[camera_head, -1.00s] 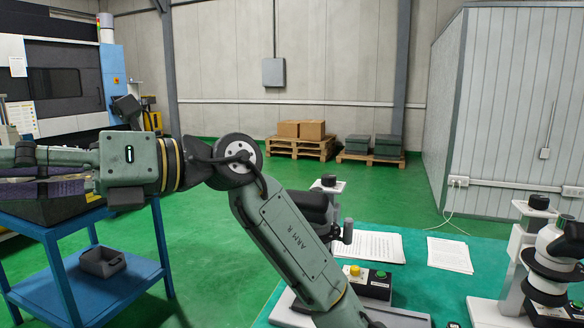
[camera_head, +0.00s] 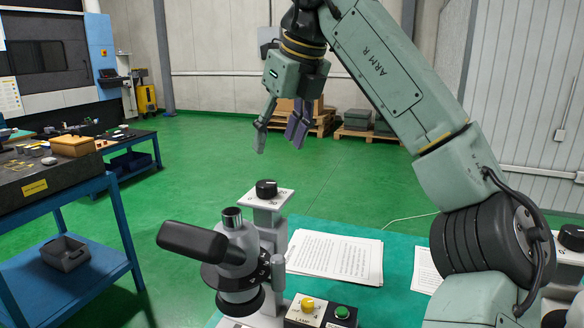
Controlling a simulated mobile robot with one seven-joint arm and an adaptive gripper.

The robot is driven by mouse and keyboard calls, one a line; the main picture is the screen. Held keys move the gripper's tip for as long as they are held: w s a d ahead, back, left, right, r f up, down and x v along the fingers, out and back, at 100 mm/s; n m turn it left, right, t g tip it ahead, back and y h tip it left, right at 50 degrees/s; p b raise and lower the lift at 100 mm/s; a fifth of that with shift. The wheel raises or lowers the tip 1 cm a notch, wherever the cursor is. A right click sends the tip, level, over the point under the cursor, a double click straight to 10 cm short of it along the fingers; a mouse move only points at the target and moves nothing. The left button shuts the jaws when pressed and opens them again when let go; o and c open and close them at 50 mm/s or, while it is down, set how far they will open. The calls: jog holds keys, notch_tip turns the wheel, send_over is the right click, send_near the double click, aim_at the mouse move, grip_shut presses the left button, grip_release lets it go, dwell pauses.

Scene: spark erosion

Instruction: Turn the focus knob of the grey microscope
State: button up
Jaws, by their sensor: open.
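A microscope with a grey body (camera_head: 240,262) and a black eyepiece tube stands on the green-topped table in the lower middle. A round black knob (camera_head: 266,188) sits on the pale plate at the top of its column, and I take it for the focus knob. My gripper (camera_head: 278,142) hangs fingers down above the knob, open and empty, with a clear gap between them. One fingertip is grey and the other is purple. A second microscope at the right edge shows only its black knob (camera_head: 571,237) and pale top; my arm hides much of it.
Green floor lies open beyond.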

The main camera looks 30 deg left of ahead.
aim_at(266, 183)
jog(key=p+x, duration=0.1)
jog(key=x, duration=0.9)
jog(key=shift+w+a+f, duration=0.2)
jog(key=c, duration=1.2)
jog(key=shift+o, duration=0.2)
